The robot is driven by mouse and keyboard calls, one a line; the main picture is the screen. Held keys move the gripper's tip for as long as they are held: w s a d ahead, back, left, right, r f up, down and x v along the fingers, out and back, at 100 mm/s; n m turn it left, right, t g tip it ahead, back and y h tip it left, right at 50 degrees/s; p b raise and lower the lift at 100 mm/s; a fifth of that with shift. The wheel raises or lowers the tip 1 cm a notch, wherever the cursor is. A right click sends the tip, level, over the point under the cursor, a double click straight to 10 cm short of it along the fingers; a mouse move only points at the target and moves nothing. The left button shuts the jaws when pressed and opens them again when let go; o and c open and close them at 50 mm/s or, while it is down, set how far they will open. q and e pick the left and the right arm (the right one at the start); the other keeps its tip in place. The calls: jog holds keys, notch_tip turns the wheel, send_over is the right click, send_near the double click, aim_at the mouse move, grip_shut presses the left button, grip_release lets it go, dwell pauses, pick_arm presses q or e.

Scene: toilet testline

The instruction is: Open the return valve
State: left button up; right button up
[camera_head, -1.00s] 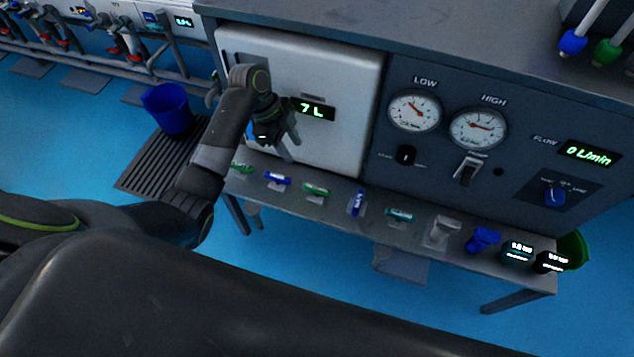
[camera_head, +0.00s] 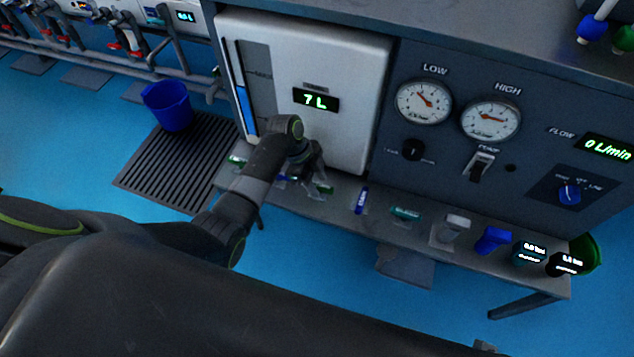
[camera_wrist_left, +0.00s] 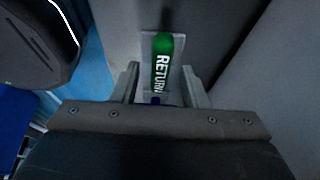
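The return valve's green handle, marked RETURN, shows in the left wrist view (camera_wrist_left: 161,62). It points away from the gripper, on a pale plate. My left gripper (camera_wrist_left: 160,78) is open, with one finger on each side of the handle's near end; gaps show and I see no grip on it. In the head view my left gripper (camera_head: 312,178) is low over the shelf, and a bit of green handle (camera_head: 323,189) shows beside its fingers, mostly hidden.
Other handles stand along the shelf: a green one (camera_head: 237,161) to the left, a blue one (camera_head: 361,200) and a teal one (camera_head: 405,213) to the right.

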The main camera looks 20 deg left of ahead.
pick_arm(q)
jog(key=shift+d+f, duration=0.1)
jog(key=shift+f, duration=0.05)
jog(key=shift+c, duration=0.3)
grip_shut()
